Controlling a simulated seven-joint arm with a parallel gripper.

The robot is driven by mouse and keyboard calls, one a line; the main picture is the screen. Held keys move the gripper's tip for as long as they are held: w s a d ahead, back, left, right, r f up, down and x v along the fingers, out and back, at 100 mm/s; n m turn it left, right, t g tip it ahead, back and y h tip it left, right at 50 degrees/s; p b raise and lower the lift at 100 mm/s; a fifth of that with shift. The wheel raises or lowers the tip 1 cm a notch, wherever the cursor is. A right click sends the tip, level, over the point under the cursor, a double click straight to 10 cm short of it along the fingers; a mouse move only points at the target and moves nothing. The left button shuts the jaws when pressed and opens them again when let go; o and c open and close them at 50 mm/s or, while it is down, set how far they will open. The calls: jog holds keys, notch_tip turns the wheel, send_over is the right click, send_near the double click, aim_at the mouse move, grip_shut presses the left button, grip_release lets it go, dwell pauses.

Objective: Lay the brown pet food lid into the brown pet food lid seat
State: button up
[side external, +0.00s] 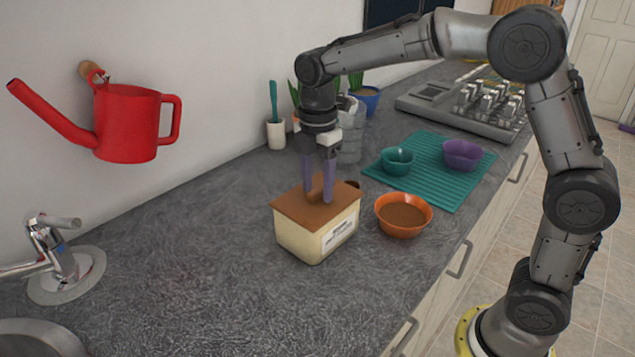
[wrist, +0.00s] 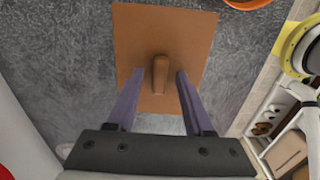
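The brown pet food lid (side external: 300,212) lies on top of the cream pet food container (side external: 300,240) on the counter, and it covers the container's top, so the seat is hidden. I cannot tell whether the lid is fully seated. A raised brown handle (wrist: 160,76) stands in the middle of the lid (wrist: 195,40) in the wrist view. My gripper (side external: 320,197) points down over the lid. Its purple fingers (wrist: 160,73) stand on either side of the handle with visible gaps, so it is open.
An orange bowl (side external: 404,228) of brown food stands close right of the container. Behind it a teal mat (side external: 435,193) holds a teal bowl (side external: 397,168) and a purple bowl (side external: 462,155). A glass (side external: 350,147) stands behind my gripper. The counter left of the container is clear.

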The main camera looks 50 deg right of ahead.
aim_at(317, 189)
jog(key=shift+r, duration=0.1)
notch_tip(317, 189, up, 14)
jog(key=shift+f, duration=0.2)
dwell(0.5)
